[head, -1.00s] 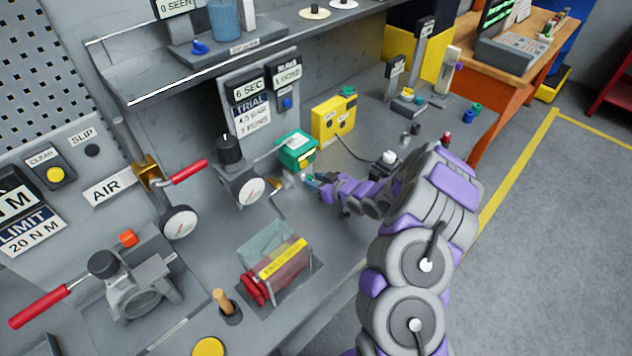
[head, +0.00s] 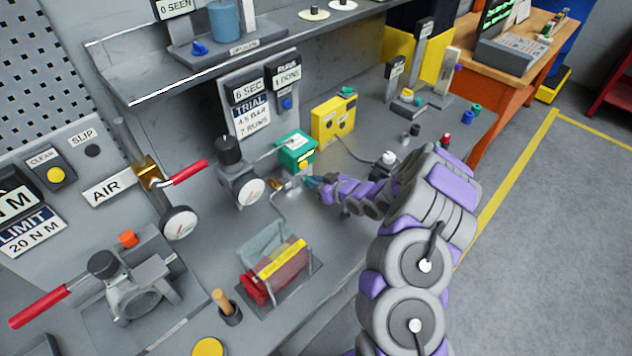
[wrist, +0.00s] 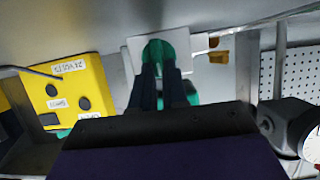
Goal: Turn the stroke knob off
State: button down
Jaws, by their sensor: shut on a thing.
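My gripper (head: 314,183) reaches in from the right to a small silvery fitting (head: 291,183) on the bench, just below a green box (head: 293,146) with a yellow front part. In the wrist view my gripper's two dark fingers (wrist: 160,78) are shut on a teal-green knob (wrist: 158,50). A pale plate shows behind the knob. I take this as the stroke knob, but no readable label confirms it. The fingers hide its lower sides. In the head view the contact is small and partly hidden by my gripper.
A yellow box (head: 333,119) with dark knobs stands behind, and appears left in the wrist view (wrist: 68,92). A gauge with a black knob (head: 229,150) is left of the fitting. A red block under a clear cover (head: 275,268) lies in front. A white-topped post (head: 388,158) is close behind my arm.

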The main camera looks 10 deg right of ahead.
jog(key=shift+d+r+p, duration=0.1)
jog(key=shift+p, duration=0.25)
jog(key=shift+w+r+m+y+p, duration=0.15)
jog(key=shift+m+y+p, duration=0.15)
jog(key=shift+p, duration=0.55)
jog(key=p, duration=0.2)
jog(key=m+p, duration=0.1)
jog(key=p, duration=0.2)
jog(key=shift+w+d+m+g+y, duration=0.1)
jog(key=shift+d+m+g+y, duration=0.2)
jog(key=shift+y, duration=0.1)
jog(key=p, duration=0.1)
jog(key=m+y+p, duration=0.1)
jog(key=m+p, duration=0.1)
jog(key=shift+w+d+f+g+y, duration=0.25)
jog(key=shift+w+g+y, duration=0.05)
jog(key=shift+d+f+m+y, duration=0.1)
jog(key=shift+f+m+y, duration=0.2)
jog(key=shift+m, duration=0.4)
jog(key=shift+w+d+f+m+g+y+b, duration=0.1)
jog(key=shift+m+g+y+b, duration=0.35)
jog(key=shift+m, duration=0.35)
